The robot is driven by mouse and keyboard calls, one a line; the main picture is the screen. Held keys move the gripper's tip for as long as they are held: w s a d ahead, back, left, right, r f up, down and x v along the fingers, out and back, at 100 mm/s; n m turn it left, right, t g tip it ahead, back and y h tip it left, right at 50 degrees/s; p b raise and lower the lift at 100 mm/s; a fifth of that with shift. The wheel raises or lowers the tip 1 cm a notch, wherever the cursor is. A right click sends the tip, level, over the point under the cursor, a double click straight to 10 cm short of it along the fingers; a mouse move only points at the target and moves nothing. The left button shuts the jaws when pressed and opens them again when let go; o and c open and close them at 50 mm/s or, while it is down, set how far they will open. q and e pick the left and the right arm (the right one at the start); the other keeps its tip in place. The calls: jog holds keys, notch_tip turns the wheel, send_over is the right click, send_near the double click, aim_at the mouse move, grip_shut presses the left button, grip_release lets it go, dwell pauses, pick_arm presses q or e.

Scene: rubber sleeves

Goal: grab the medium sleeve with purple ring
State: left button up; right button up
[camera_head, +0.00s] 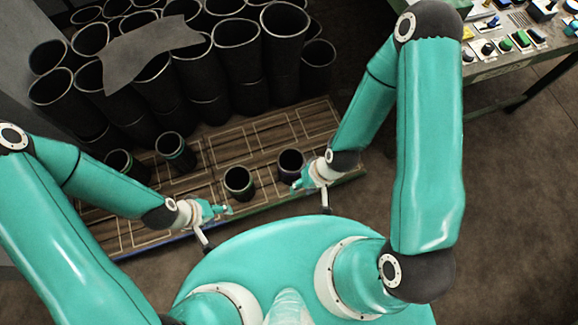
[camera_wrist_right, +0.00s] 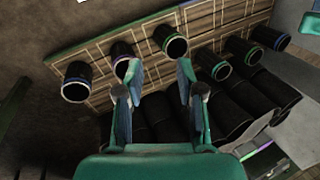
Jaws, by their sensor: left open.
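A short black sleeve with a purple ring (camera_head: 290,165) stands upright near the front right of the wooden pallet in the head view. In the right wrist view a sleeve with a purplish ring (camera_wrist_right: 121,52) appears partly behind one finger. My right gripper (camera_head: 297,185) is beside the purple-ringed sleeve on its near side; in the right wrist view its fingers (camera_wrist_right: 158,80) are apart with nothing held between them. My left gripper (camera_head: 227,210) is open and empty, in front of a green-ringed sleeve (camera_head: 239,184). I cannot tell whether either gripper touches a sleeve.
Other short sleeves (camera_head: 176,152) stand on the pallet (camera_head: 205,168). Many tall black sleeves (camera_head: 237,60) crowd the back, with a grey sheet (camera_head: 140,52) over some. A workbench (camera_head: 505,58) with small parts stands at right. Floor (camera_head: 510,160) at right is clear.

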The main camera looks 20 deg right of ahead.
jog(key=w+d+f+n+b, duration=0.1)
jog(key=w+f+b, duration=0.6)
jog(key=f+b, duration=0.25)
jog(key=w+d+f+n+b, duration=0.1)
jog(key=w+d+f+b, duration=0.1)
jog(key=w+f+b, duration=0.65)
jog(key=h+b, duration=0.4)
jog(key=b, duration=1.2)
send_over(303, 158)
jog(key=w, duration=0.1)
notch_tip(303, 158, down, 15)
jog(key=shift+g, duration=0.3)
notch_tip(303, 158, down, 11)
jog(key=shift+r+b, duration=0.1)
jog(key=shift+b, duration=1.15)
notch_tip(303, 158, down, 5)
jog(key=shift+s+d+f+b, duration=0.1)
jog(key=shift+d+b, duration=0.05)
jog(key=shift+b, duration=0.85)
grip_shut()
